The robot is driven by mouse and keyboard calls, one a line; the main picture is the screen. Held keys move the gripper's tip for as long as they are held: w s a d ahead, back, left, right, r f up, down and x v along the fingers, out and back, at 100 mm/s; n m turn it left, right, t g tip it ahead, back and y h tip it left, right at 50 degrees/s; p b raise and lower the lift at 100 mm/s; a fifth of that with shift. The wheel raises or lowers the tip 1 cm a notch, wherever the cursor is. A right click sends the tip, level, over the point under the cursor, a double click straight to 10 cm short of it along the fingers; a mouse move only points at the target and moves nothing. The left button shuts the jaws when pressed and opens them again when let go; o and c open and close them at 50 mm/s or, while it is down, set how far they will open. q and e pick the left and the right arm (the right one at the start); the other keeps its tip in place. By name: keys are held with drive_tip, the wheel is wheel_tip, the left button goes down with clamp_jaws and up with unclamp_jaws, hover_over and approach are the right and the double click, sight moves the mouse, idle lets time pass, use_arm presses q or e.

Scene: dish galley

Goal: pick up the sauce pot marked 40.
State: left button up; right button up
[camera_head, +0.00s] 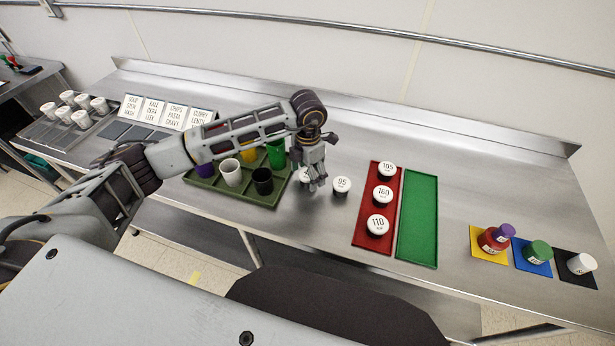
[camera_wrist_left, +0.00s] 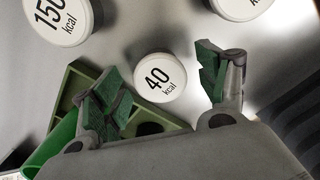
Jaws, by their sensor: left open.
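The sauce pot marked 40 (camera_wrist_left: 160,77) has a round white lid and stands on the steel counter in the left wrist view. My left gripper (camera_wrist_left: 158,82) is open, with one green-padded finger on either side of the pot in that view. I cannot tell whether either finger touches it. In the head view my left gripper (camera_head: 318,184) points down at the counter, just right of the green tray. A white lid (camera_head: 305,175) shows partly behind its fingers there; its number is hidden. My right gripper is not in view.
A pot marked 150 (camera_wrist_left: 62,18) and another white-lidded pot (camera_wrist_left: 240,5) are close by. A pot marked 95 (camera_head: 341,185) stands right of the gripper. The green tray (camera_head: 262,200) holds several cups. A red tray (camera_head: 372,246) holds three pots; a green mat (camera_head: 418,220) is empty.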

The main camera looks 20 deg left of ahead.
use_arm(q)
drive_tip(key=shift+f, duration=0.25)
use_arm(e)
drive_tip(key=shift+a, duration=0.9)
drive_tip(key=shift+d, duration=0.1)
use_arm(q)
drive_tip(key=shift+c, duration=0.2)
drive_tip(key=c, duration=1.1)
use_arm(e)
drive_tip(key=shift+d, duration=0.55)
